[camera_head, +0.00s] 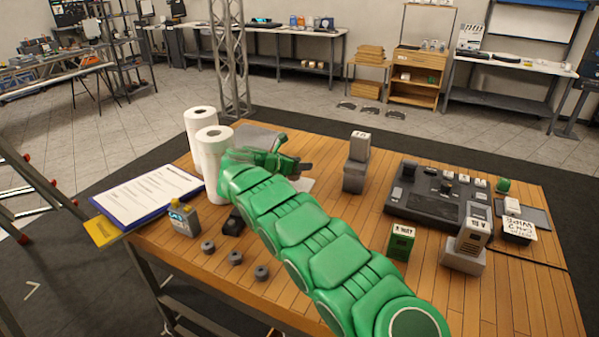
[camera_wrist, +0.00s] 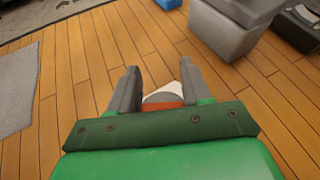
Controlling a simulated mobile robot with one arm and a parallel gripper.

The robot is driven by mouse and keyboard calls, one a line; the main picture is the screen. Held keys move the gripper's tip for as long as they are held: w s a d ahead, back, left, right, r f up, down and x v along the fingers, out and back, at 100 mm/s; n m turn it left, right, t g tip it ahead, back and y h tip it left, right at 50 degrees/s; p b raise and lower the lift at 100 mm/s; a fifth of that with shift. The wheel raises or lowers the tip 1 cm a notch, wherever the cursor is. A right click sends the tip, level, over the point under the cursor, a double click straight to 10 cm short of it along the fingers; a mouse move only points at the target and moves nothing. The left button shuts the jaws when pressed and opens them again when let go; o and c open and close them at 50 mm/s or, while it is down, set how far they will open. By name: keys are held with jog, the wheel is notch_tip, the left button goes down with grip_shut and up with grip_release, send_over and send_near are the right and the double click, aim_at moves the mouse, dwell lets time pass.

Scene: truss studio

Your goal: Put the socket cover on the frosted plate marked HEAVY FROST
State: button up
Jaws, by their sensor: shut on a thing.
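My gripper (camera_head: 298,167) is over the back-middle of the wooden table. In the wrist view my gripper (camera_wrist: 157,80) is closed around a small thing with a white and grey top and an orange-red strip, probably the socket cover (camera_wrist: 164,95). Most of it is hidden by the gripper body, and the head view does not show it clearly. A grey, grainy flat plate (camera_head: 257,137) lies behind my arm; it also shows at the left of the wrist view (camera_wrist: 14,88), apart from the fingers. A pale flat piece (camera_head: 304,184) shows beside my gripper. I cannot read HEAVY FROST on either.
Two paper rolls (camera_head: 212,160) stand left of my arm, near a clipboard (camera_head: 150,194). Stacked grey blocks (camera_head: 355,176) stand right of my gripper. A black console (camera_head: 432,196), a green box (camera_head: 401,241) and grey blocks (camera_head: 463,257) fill the right side.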

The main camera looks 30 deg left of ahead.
jog(key=shift+s+f, duration=0.1)
jog(key=shift+f, duration=1.4)
jog(key=shift+f, duration=0.1)
jog(key=o, duration=1.2)
jog(key=shift+o, duration=0.2)
jog(key=shift+s+a+r, duration=0.1)
jog(key=shift+r, duration=0.1)
jog(key=v, duration=1.1)
jog(key=shift+s, duration=0.3)
jog(key=shift+a+r, duration=0.1)
